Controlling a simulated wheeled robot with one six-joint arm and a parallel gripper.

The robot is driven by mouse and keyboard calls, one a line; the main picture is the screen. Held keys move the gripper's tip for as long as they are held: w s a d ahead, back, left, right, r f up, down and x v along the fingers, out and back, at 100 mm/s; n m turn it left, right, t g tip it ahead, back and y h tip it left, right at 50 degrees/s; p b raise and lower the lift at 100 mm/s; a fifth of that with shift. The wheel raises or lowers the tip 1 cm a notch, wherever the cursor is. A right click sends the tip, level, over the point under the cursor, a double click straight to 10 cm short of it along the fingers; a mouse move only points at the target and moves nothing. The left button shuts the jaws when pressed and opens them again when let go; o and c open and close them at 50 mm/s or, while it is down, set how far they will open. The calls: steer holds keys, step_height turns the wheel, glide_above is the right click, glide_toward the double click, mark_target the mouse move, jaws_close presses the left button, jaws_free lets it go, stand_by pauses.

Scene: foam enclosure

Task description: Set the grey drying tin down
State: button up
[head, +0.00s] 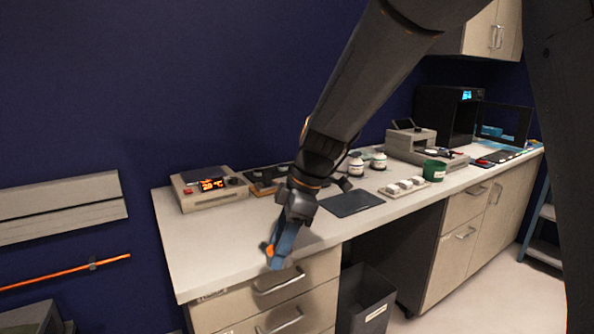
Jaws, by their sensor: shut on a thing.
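My gripper (276,254) points down over the front edge of the worktop at its near left part. A slim blue piece with a small orange patch shows at its jaws. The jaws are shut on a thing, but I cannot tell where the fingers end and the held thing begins. I cannot make out a grey drying tin for certain, in the jaws or on the worktop. I cannot tell whether the jaw end touches the worktop or hangs in front of it.
The pale worktop (215,245) is bare left of my gripper. A device with an orange display (208,188) stands behind. Right are a dark mat (350,203), a small tray of pale pieces (403,188), a green cup (434,171) and white jars (379,160). A bin (365,300) stands below.

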steer(key=w+d+f+m+t+h, duration=0.1)
steer(key=w+d+f+m, duration=0.1)
steer(key=d+m, duration=0.3)
steer(key=w+d+f+m+t+h, duration=0.1)
steer(key=d+f+m, duration=0.4)
steer(key=d, duration=0.5)
steer(key=w+d+f+m+t, duration=0.3)
steer(key=w+d+m, duration=0.1)
steer(key=d, duration=0.4)
steer(key=shift+w+d+f+m+h, duration=0.15)
steer(key=shift+w+d+m+h, duration=0.2)
steer(key=shift+m, duration=0.55)
